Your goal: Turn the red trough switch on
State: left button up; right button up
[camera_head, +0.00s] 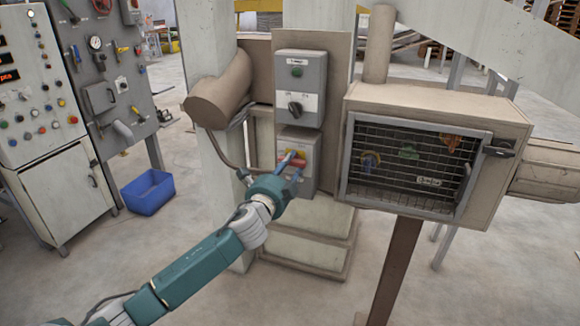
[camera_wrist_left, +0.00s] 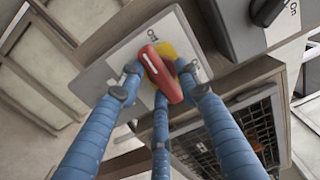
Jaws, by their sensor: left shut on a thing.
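The red trough switch (camera_head: 292,162) is a red handle on a yellow round base, on a grey box (camera_head: 310,146) low on the post. In the left wrist view the red handle (camera_wrist_left: 161,74) lies diagonally between my blue fingers, with labels reading "On" and "Off" on the plate (camera_wrist_left: 118,65). My left gripper (camera_head: 292,166) is at the switch, its fingers closed around the handle. It also shows in the left wrist view (camera_wrist_left: 158,88). My right gripper is in neither view.
Above is another grey box (camera_head: 300,85) with a black rotary knob (camera_head: 295,108) and a green button. A meshed cabinet (camera_head: 435,110) stands close on the right. A control panel (camera_head: 35,90) and a blue bin (camera_head: 148,192) are at the left.

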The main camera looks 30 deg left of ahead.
pick_arm(q)
jog(key=m, duration=0.1)
jog(key=m+p, duration=0.1)
jog(key=m, duration=0.1)
jog(key=m+p, duration=0.1)
jog(key=shift+s+f, duration=0.1)
jog(key=shift+f, duration=0.2)
jog(key=shift+a+m+p, duration=0.1)
jog(key=shift+m+p, duration=0.6)
jog(key=shift+m, duration=0.4)
grip_shut()
jog(key=m+p, duration=0.1)
jog(key=m, duration=0.1)
jog(key=shift+a+r+m, duration=0.1)
jog(key=shift+r+m, duration=0.05)
jog(key=shift+m, duration=0.15)
jog(key=shift+a+r+m+p, duration=0.15)
jog(key=shift+m+p, duration=0.75)
jog(key=shift+m, duration=0.55)
jog(key=shift+d+r+m+p, duration=0.15)
jog(key=shift+m+p, duration=0.75)
jog(key=shift+m, duration=0.5)
jog(key=shift+a+r+m+p, duration=0.15)
jog(key=shift+m+p, duration=0.75)
jog(key=shift+m, duration=0.55)
jog(key=shift+r, duration=0.15)
jog(key=o, duration=0.9)
grip_release()
